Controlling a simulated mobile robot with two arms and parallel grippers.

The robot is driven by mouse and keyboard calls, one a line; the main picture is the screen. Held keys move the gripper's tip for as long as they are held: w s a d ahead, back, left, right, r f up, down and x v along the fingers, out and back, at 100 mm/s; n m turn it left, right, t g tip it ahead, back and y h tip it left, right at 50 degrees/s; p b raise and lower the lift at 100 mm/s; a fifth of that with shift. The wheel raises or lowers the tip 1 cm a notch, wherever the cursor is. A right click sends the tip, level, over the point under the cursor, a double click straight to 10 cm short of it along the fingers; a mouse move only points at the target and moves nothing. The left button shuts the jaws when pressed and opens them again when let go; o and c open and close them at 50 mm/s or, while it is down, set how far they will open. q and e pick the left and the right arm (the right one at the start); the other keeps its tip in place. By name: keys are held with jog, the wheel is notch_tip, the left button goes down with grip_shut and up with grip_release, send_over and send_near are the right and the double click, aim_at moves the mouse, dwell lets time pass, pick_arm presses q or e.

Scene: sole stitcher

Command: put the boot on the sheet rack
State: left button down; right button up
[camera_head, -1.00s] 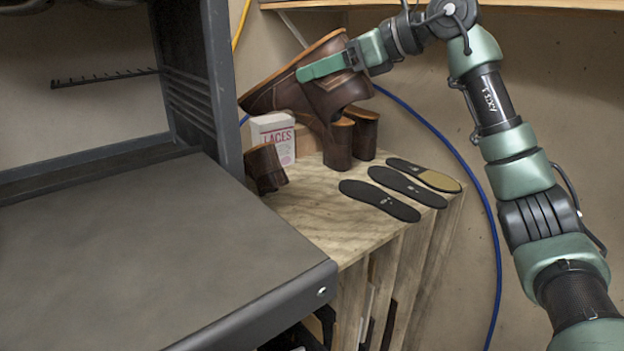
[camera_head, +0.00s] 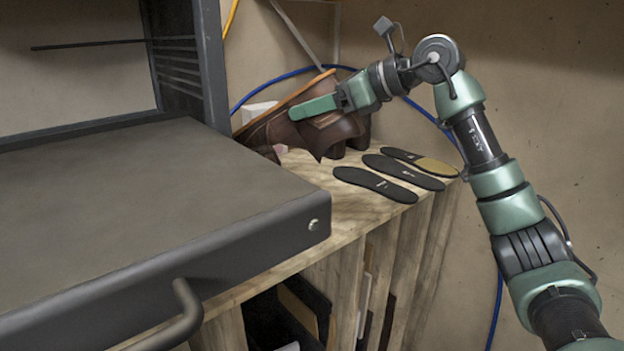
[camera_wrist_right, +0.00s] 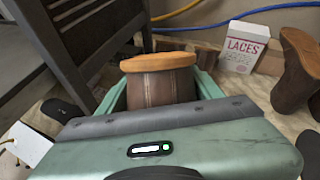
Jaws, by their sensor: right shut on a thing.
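My right gripper (camera_head: 308,108) is shut on a brown boot (camera_head: 335,135) with an orange-tan sole edge. The boot is tilted, its sole edge sloping up to the right. It is over the back of the wooden sheet rack's top (camera_head: 345,208); whether it touches is hidden. In the right wrist view the brown boot (camera_wrist_right: 160,88) is between the fingers of the right gripper (camera_wrist_right: 160,92), its tan edge uppermost. Another brown boot (camera_wrist_right: 296,78) stands to the right in that view. My left gripper is not in view.
Several dark insoles (camera_head: 402,171) lie on the rack top, right of the boot. A white LACES box (camera_wrist_right: 242,46) stands behind; only its corner (camera_head: 256,110) shows in the head view. A grey machine table (camera_head: 150,200) with a handle borders the rack's left side.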

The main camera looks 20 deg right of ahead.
notch_tip(320, 180, down, 16)
jog(key=p, duration=0.3)
jog(key=o, duration=1.8)
jog(key=shift+f, duration=0.1)
jog(key=b+v, duration=0.4)
jog(key=v, duration=0.8)
jog(key=shift+b, duration=0.3)
